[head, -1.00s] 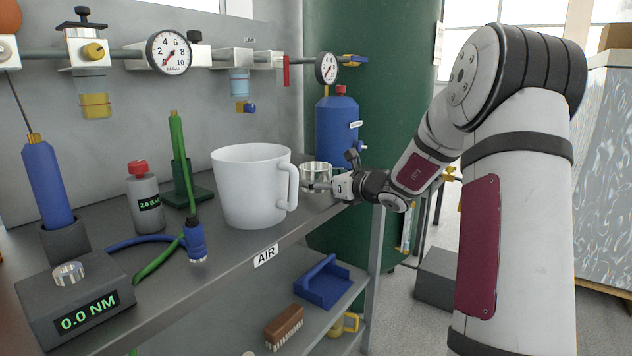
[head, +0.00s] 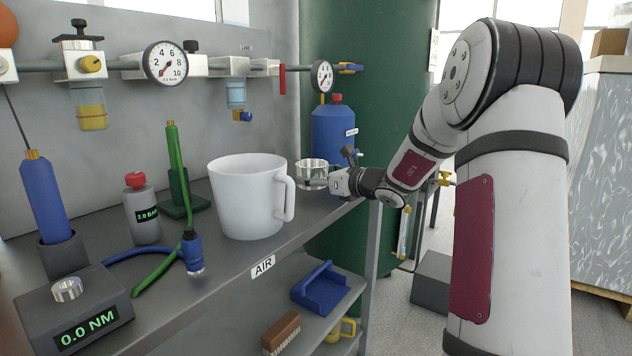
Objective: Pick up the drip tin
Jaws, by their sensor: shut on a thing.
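The drip tin (head: 311,167) is a small, shiny, round metal cup. It is at the right end of the upper shelf, just right of and behind the white mug. My gripper (head: 318,184) reaches in from the right and is shut on the tin's lower side. The tin is upright and looks a little above the shelf top. The far finger is mostly hidden by the tin.
A large white mug (head: 245,195) stands close left of the tin, its handle towards my gripper. A blue bottle (head: 333,128) is close behind. A gauge (head: 322,76) and pipe run above.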

